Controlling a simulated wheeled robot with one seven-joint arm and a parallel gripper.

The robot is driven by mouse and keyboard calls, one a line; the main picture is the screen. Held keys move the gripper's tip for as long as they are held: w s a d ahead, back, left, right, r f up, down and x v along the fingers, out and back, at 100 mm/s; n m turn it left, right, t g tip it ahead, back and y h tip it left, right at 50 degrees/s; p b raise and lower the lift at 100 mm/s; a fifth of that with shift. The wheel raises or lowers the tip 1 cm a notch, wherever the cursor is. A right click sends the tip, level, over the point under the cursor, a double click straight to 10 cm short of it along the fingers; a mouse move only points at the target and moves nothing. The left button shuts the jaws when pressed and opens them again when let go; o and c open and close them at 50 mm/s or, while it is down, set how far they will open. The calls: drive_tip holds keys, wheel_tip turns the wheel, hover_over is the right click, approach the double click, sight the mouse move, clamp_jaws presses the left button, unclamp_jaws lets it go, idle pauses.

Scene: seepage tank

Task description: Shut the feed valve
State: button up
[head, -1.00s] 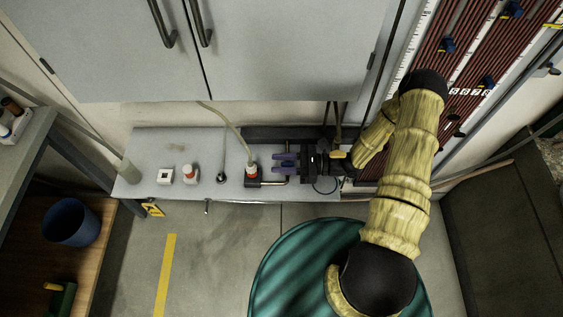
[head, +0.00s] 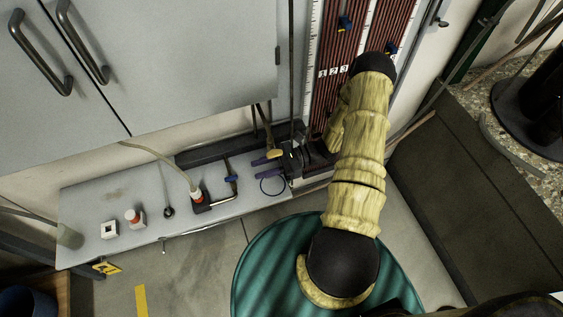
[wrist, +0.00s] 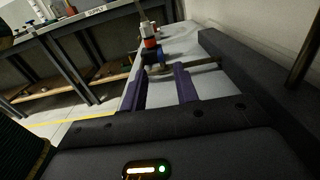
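A small valve with a blue part (head: 231,179) and a dark bar sits on the grey bench, beside a short metal pipe (head: 225,200) and a red-and-white fitting (head: 197,196). In the head view the dark bar appears to run across the pipe's line. I cannot tell which valve is the feed valve. My gripper (head: 254,169) is open and empty, with its purple fingers pointing left towards the blue part, apart from it. In the wrist view the blue part (wrist: 153,59) shows ahead, between and beyond the fingers (wrist: 162,82). A yellow piece (head: 275,153) is beside my gripper.
The grey bench (head: 85,205) carries a white square block (head: 109,229) and a red button (head: 131,215). A grey cabinet (head: 180,60) hangs above. A manometer board (head: 340,80) stands behind my arm. A dark box-like unit (head: 470,180) is at the right.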

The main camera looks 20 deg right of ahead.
drive_tip(key=d, duration=0.6)
drive_tip(key=shift+s, duration=0.15)
idle(0.3)
